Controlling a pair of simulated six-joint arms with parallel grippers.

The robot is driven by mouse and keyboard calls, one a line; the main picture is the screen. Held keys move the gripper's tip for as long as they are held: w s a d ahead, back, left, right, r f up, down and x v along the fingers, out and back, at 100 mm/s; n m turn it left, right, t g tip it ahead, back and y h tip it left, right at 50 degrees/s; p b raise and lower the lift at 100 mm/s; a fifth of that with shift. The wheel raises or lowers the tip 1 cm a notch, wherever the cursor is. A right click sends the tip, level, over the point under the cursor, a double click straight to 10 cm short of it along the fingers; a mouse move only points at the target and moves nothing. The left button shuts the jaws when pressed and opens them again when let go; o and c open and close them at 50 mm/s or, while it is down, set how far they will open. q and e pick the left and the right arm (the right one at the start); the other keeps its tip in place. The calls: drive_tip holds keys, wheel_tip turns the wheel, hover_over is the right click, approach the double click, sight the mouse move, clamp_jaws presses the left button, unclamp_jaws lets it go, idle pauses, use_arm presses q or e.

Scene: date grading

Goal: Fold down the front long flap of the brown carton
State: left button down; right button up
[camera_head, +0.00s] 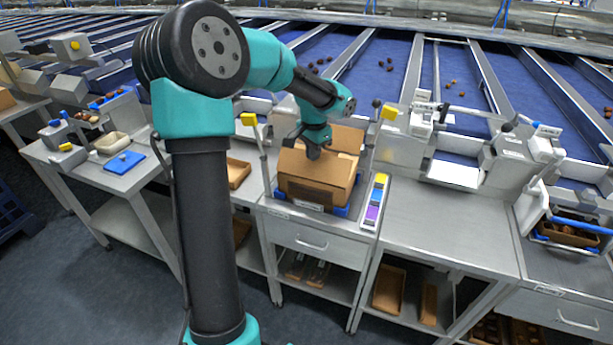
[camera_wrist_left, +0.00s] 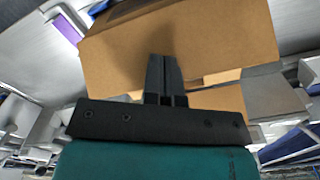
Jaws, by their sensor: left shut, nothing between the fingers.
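The brown carton (camera_head: 305,194) sits open on the steel bench in the head view, in a blue holder. Its front long flap (camera_head: 312,169) leans inward over the opening as a sloping panel. The back flap (camera_head: 346,138) stands up behind it. My left gripper (camera_head: 313,155) is shut and empty at the front flap's inner edge. In the left wrist view its closed fingers (camera_wrist_left: 164,62) lie over the broad front flap (camera_wrist_left: 215,45); I cannot tell whether they touch it. The carton's inside is mostly hidden. My right gripper is not in view.
A strip of coloured blocks (camera_head: 375,202) lies just right of the carton. A yellow-tagged post (camera_head: 262,150) stands at its left and another (camera_head: 374,140) at its right rear. The bench top further right (camera_head: 440,215) is clear.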

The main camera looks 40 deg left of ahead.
use_arm(q)
drive_tip(key=shift+w+a, duration=0.25)
drive_tip(key=shift+w, duration=0.25)
drive_tip(key=shift+w+a, duration=0.2)
drive_tip(key=shift+w, duration=0.3)
drive_tip(key=shift+f, duration=0.2)
drive_tip(key=shift+r, duration=0.1)
wheel_tip(320, 180, up, 11)
idle(0.8)
